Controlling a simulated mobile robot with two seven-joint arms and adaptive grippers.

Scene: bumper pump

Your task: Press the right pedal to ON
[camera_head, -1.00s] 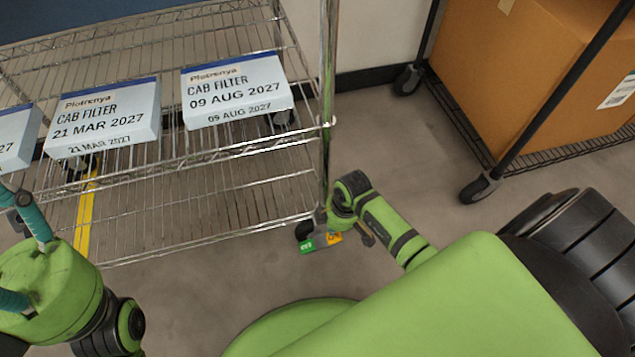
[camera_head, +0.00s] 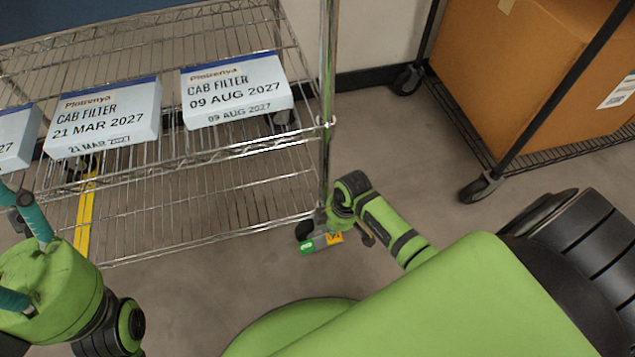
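The right pedal (camera_head: 323,243) is a small grey lever at the caster under the wire rack's front right post, close to the floor. It has a green label at its left end and an orange-yellow label to the right. My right gripper (camera_head: 366,236) points down just right of the pedal and is partly hidden behind my own green wrist. Only a small dark part of it shows, so I cannot tell whether it is open or shut, or whether it touches the pedal. My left arm is at the lower left; its gripper is not in view.
The wire rack (camera_head: 200,245) holds white cab filter boxes (camera_head: 237,92). Its post (camera_head: 327,110) stands close beside my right wrist. A wheeled cart (camera_head: 483,187) with a large cardboard box (camera_head: 535,75) stands at the right. The floor (camera_head: 410,150) between them is clear.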

